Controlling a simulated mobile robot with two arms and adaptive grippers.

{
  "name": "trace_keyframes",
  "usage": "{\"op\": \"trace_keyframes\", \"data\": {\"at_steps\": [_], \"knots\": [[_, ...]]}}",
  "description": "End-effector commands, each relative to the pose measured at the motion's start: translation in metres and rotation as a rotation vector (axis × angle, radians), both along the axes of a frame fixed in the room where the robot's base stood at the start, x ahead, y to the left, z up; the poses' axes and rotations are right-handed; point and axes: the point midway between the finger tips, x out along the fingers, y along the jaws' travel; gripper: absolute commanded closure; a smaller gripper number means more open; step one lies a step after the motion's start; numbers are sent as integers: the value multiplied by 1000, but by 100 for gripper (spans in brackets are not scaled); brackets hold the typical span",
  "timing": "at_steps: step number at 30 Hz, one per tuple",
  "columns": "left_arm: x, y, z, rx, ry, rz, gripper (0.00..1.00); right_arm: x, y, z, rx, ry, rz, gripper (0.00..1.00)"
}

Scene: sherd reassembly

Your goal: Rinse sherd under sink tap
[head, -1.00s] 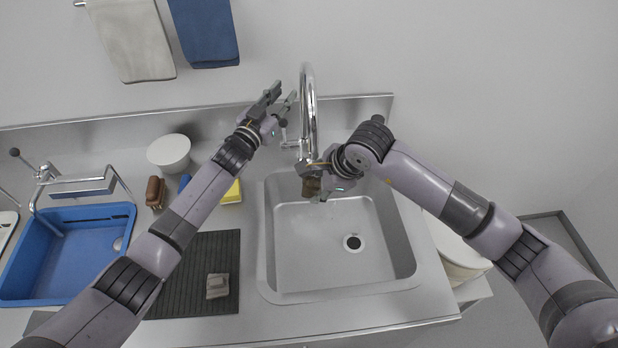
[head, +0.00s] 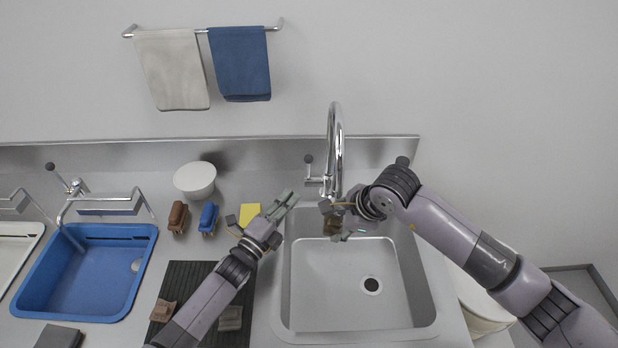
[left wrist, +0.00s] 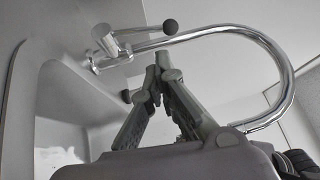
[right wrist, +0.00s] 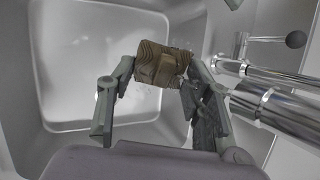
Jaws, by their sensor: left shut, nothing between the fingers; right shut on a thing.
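My right gripper (right wrist: 155,75) is shut on a brown, ridged sherd (right wrist: 162,66) and holds it over the back part of the steel sink (head: 360,325). In the head view the sherd (head: 331,226) sits just below the spout of the chrome tap (head: 335,150), partly hidden by the gripper. My left gripper (head: 287,203) is shut and empty, left of the tap, near the sink's back left corner. The left wrist view shows its fingertips (left wrist: 158,75) together, with the tap (left wrist: 275,60) arching beyond. No water stream is visible at the spout.
Left of the sink are a yellow sponge (head: 250,214), blue brush (head: 208,219), brown brush (head: 178,217) and white bowl (head: 195,179). A dark ribbed mat (head: 185,278) holds sherd pieces (head: 230,318). A blue basin (head: 85,280) stands further left.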

Motion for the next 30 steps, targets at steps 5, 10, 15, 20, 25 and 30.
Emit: {"op": "trace_keyframes", "data": {"at_steps": [5,10,15,20,25,30], "knots": [[-9,4,-7,89,-65,20,100,0,0,0,0,0,0,83],[2,-4,-4,102,-79,23,100,0,0,0,0,0,0,83],[27,-21,1,103,-78,22,100,0,0,0,0,0,0,83],[49,-36,5,102,-75,23,100,0,0,0,0,0,0,83],[63,-46,7,103,-75,22,100,0,0,0,0,0,0,83],[69,-50,8,103,-75,22,100,0,0,0,0,0,0,83]]}}
